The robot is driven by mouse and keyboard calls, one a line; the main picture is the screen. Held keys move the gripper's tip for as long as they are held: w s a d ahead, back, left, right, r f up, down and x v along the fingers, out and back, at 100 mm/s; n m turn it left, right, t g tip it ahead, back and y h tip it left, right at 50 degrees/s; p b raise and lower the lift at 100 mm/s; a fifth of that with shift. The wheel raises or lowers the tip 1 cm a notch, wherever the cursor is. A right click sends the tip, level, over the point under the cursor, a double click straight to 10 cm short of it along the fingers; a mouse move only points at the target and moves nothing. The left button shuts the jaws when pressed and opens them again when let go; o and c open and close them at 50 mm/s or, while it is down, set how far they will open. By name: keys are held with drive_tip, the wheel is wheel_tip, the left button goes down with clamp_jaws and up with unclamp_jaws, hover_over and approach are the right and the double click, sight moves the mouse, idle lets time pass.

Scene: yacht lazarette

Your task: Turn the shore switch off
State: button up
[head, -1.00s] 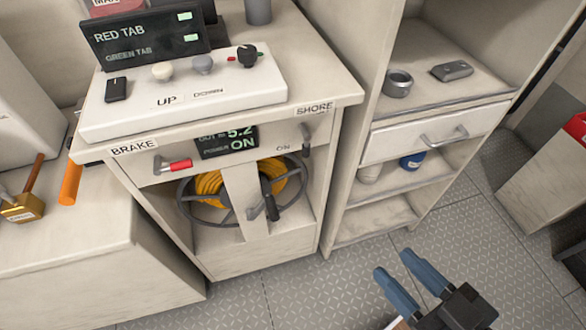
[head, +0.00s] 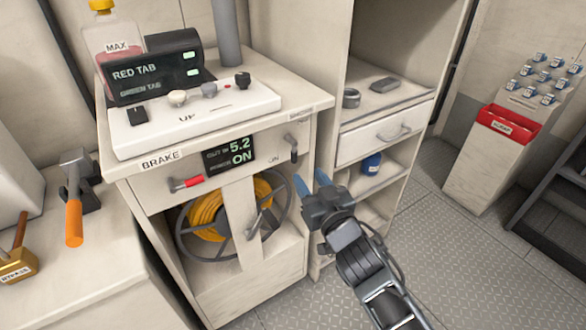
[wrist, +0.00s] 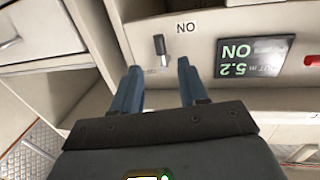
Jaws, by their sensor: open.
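The shore switch (head: 293,148) is a small dark lever on the upper right front of the cabinet, under the SHORE label (head: 302,115). In the wrist view the lever (wrist: 160,46) stands beside an ON label (wrist: 186,28), seen upside down. A display (head: 230,153) left of it reads 5.2 and ON. My gripper (head: 311,181) has blue fingers, spread and empty. In the head view it is just below and right of the lever. In the wrist view the lever lies ahead, between the lines of the fingertips (wrist: 160,68), seemingly untouched.
A red-handled BRAKE lever (head: 186,184) sits left on the same front. Below is a reel of yellow hose or cable (head: 212,215) with a crank handle. A shelf unit with a drawer (head: 385,138) stands close on the right. The floor (head: 440,240) in front is open.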

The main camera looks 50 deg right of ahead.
sight(296, 158)
drive_tip(key=p+x, duration=0.1)
drive_tip(key=x, duration=0.6)
drive_tip(key=shift+w, duration=0.2)
clamp_jaws()
drive_tip(key=shift+d, duration=0.1)
